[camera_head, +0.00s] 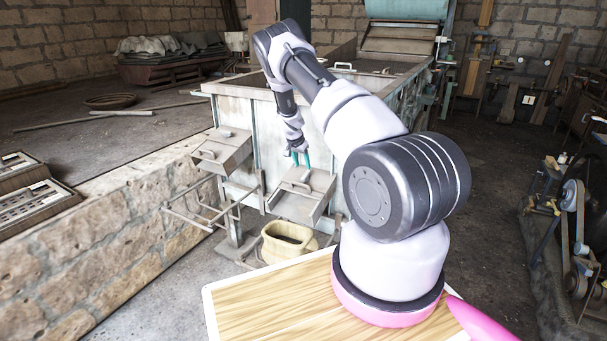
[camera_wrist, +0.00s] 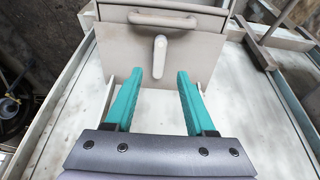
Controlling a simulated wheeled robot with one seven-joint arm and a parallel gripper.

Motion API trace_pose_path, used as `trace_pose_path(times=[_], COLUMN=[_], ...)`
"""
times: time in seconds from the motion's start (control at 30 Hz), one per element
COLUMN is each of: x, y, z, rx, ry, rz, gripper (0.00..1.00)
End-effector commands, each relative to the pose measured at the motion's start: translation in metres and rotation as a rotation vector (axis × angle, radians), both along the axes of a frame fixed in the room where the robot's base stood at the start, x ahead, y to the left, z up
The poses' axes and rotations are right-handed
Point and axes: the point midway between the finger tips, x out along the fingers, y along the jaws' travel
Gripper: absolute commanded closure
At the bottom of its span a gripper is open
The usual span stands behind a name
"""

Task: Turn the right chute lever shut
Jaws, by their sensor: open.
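The right chute (camera_head: 318,207) is a pale grey metal box on the front of the large bin, with a bar handle on it. In the wrist view its flat plate (camera_wrist: 115,52) carries a bar handle (camera_wrist: 163,19) and, below that, a light grey lever (camera_wrist: 159,56). The lever looks near vertical in that picture, its narrower end towards my gripper. My gripper (camera_wrist: 159,80) is open, its teal fingers apart to the left and right of the lever's lower end, with nothing held. In the head view my gripper (camera_head: 301,160) is just above the right chute; the lever is not clear there.
A similar left chute (camera_head: 222,152) is beside it, with metal rails below. A yellowish tub (camera_head: 287,242) stands on the floor beneath. The large bin (camera_head: 245,104) rises behind the chutes. A stone wall (camera_head: 110,240) runs along the left, and machinery (camera_head: 578,225) stands at right.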

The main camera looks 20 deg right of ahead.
Motion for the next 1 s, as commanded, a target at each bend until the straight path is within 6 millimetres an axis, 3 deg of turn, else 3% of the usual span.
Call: trace_pose_path(times=[0.1,0.3,0.73,0.77,0.9,1.0], x=[0.005,0.012,0.015,0.015,0.015,0.015], y=[-0.008,-0.017,-0.02,-0.02,-0.02,-0.02], z=[-0.024,-0.05,-0.061,-0.061,-0.061,-0.061], rx=[0.001,0.001,0.001,0.001,0.001,0.001], ry=[0.002,0.001,0.0,0.001,0.001,0.001], rz=[0.0,0.0,0.0,0.0,0.0,0.0], gripper=[0.45,0.45,0.45,0.49,1.0,1.0])
